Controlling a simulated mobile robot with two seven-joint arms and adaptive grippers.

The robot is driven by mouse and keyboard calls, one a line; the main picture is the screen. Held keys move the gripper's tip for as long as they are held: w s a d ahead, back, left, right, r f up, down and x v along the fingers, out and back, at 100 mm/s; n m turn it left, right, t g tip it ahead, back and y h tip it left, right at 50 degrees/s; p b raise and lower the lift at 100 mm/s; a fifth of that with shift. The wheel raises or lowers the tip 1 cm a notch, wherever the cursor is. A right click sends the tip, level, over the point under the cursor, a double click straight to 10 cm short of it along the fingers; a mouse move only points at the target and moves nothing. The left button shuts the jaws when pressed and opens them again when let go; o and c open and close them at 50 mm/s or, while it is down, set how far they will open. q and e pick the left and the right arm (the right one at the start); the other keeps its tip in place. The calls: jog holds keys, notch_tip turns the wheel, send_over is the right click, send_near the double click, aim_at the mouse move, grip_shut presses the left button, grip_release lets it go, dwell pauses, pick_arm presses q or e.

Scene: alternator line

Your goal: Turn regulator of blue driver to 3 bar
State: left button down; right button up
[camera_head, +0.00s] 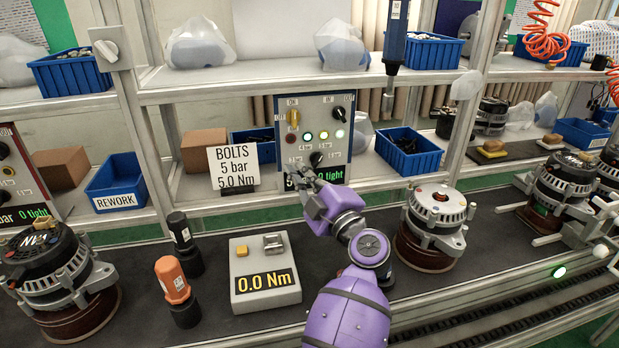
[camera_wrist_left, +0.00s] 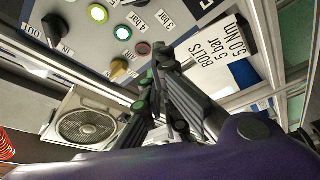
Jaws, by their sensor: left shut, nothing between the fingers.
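The blue driver (camera_head: 395,38) hangs upright above the shelf, right of a control panel (camera_head: 282,105). The panel has a black lower knob (camera_head: 317,158) with small labels around it, likely the regulator; its setting is too small to read. In the left wrist view, labels reading 3 bar (camera_wrist_left: 166,20) and 4 bar (camera_wrist_left: 144,22) show near the top, where a black knob is mostly cut off. My left gripper (camera_head: 299,179) is in front of the panel's lower left part, below the knob, and partly covers the display. Its fingers (camera_wrist_left: 160,58) are shut and empty.
A sign (camera_head: 234,168) reading BOLTS 5 bar 5.0 Nm stands just left of the panel. A yellow knob (camera_head: 294,117), another black knob (camera_head: 340,113) and several lights sit above the lower knob. A blue bin (camera_head: 408,160) stands to the right. An alternator (camera_head: 433,225) stands right of my left arm.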

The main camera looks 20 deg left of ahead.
aim_at(317, 160)
pick_arm(q)
jog(key=x, duration=0.6)
jog(key=d+f, duration=0.1)
jog(key=w+d+f, duration=0.1)
jog(key=shift+w+d+b, duration=0.25)
jog(key=shift+d+b, duration=0.05)
jog(key=shift+d, duration=0.1)
jog(key=shift+w+d+f, duration=0.1)
jog(key=shift+d, duration=0.05)
pick_arm(e)
jog(key=shift+w+a+r, duration=0.1)
jog(key=shift+w+a, duration=0.15)
jog(key=shift+w, duration=0.3)
jog(key=shift+s+d, duration=0.15)
